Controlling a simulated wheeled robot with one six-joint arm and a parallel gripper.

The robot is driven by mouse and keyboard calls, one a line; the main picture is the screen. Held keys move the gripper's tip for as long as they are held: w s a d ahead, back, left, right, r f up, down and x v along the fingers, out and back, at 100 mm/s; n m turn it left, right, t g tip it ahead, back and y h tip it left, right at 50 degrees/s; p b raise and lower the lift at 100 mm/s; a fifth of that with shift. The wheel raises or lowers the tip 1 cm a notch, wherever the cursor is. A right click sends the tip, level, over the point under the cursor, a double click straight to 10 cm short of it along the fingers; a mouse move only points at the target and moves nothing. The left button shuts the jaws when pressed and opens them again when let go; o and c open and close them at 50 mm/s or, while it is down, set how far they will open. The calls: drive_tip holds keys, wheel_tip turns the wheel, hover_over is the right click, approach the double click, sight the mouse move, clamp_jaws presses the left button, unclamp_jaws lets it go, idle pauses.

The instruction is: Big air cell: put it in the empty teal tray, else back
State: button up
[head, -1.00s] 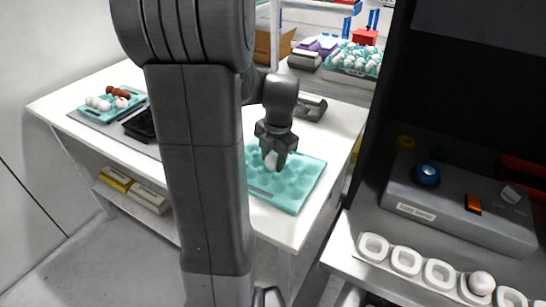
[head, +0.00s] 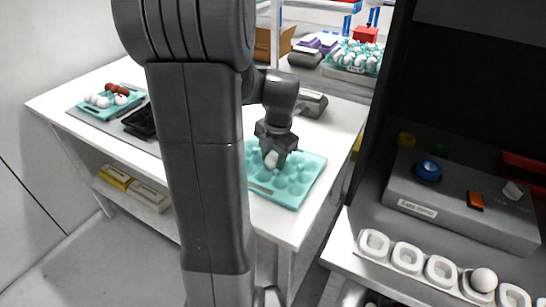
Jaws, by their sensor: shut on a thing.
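My gripper (head: 272,152) points down over the teal tray (head: 297,192) on the white table. It is shut on a white egg (head: 271,160), which is at the level of the tray's cups. I cannot tell whether the egg touches a cup. The other cups that show in this tray are empty. My arm hides the tray's left part.
Another teal tray (head: 88,109) with white and brown eggs lies at the table's left, beside a black container (head: 140,122). A full egg tray (head: 343,68) stands at the back. At right, a grey box (head: 455,205) with a blue button stands behind white cups (head: 408,259), one holding an egg (head: 484,280).

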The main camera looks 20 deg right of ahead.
drive_tip(key=shift+f, duration=0.2)
drive_tip(key=o, duration=0.7)
drive_tip(key=shift+r, duration=0.1)
drive_tip(key=r, duration=0.4)
drive_tip(key=s+r, duration=0.1)
drive_tip(key=r, duration=0.4)
drive_tip(key=d+r+p, duration=0.1)
drive_tip(key=r, duration=0.3)
drive_tip(key=shift+s+r, duration=0.25)
drive_tip(key=shift+s, duration=0.1)
drive_tip(key=shift+a+f, duration=0.1)
